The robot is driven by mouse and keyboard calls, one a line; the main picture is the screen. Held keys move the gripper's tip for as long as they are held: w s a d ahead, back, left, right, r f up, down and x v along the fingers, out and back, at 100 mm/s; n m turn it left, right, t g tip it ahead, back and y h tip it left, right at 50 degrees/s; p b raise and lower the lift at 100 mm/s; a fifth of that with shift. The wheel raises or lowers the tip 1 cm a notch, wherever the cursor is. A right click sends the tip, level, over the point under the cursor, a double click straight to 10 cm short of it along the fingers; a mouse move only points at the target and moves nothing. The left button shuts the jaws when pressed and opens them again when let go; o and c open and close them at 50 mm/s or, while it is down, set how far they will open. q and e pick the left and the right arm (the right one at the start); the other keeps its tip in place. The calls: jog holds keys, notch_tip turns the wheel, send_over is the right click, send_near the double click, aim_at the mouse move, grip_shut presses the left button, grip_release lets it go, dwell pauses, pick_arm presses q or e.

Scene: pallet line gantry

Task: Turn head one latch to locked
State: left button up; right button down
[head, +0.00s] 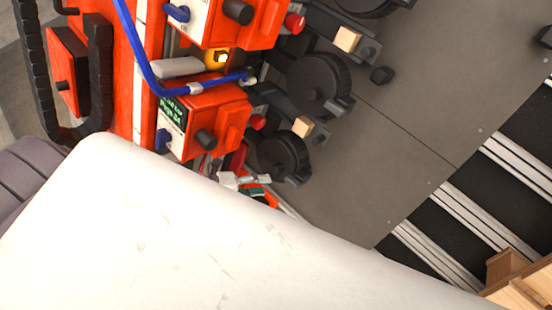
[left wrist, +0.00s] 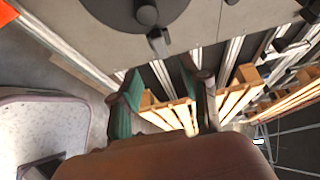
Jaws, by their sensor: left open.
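Two orange heads sit on an orange frame in the head view: an upper one (head: 232,38) and a lower one (head: 228,98). Each has a blue lever on its left, an upper lever (head: 177,12) and a lower lever (head: 164,139), and a black knob. I cannot read which is head one, nor tell the latch positions. My left gripper (head: 253,184) shows partly, just below the lower head, behind a large white arm link of mine. In the left wrist view my left gripper (left wrist: 163,95) is open with nothing between its fingers. My right gripper is not in view.
A blue cable (head: 140,55) runs over the frame. Black wheels (head: 318,84) and tan blocks (head: 347,39) stand right of the heads, beside a grey plate (head: 400,110). Conveyor rails (head: 490,218) and a wooden pallet (head: 525,290) lie at lower right.

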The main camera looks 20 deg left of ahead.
pick_arm(q)
jog(key=shift+v, duration=1.35)
